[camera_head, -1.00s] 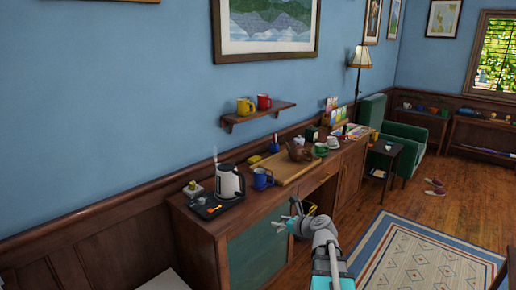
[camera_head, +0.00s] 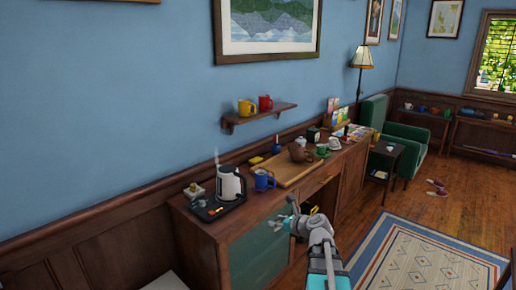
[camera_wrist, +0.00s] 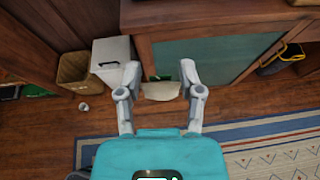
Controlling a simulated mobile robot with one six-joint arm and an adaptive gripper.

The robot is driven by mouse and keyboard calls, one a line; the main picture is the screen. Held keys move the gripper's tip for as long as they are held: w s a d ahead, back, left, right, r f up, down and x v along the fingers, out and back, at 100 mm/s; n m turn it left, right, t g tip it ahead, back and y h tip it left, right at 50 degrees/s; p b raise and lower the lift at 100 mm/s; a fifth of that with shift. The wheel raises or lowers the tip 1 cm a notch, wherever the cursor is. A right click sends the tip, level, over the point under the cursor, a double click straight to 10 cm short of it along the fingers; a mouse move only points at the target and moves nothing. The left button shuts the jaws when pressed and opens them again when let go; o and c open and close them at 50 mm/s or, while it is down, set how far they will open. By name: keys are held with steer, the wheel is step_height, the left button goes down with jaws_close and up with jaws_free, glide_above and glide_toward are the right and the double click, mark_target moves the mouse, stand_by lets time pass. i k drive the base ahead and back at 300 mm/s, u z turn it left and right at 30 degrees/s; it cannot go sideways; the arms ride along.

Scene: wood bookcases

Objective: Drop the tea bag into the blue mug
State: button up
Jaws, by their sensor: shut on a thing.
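The blue mug (camera_head: 262,181) stands upright on the wooden sideboard, between the kettle and a wooden tray. My gripper (camera_head: 283,218) is in front of the sideboard, below the mug and to its right in the head view. In the wrist view, my gripper (camera_wrist: 161,78) points down past the cabinet front, its two fingers apart with a small pale tea bag (camera_wrist: 162,91) between them. A dark green patch, perhaps its tag, shows at the bag's upper edge. The mug is out of the wrist view, and its inside cannot be made out.
The kettle (camera_head: 230,184) steams left of the mug. The tray (camera_head: 286,173) lies to the right, with a brown teapot (camera_head: 299,152) near its far end. A wall shelf (camera_head: 258,118) holds yellow and red mugs. A bin (camera_wrist: 76,70) and a white box (camera_wrist: 113,60) stand on the floor.

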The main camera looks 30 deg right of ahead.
mark_target(260, 185)
steer(key=i, duration=0.9)
steer(key=z, duration=0.05)
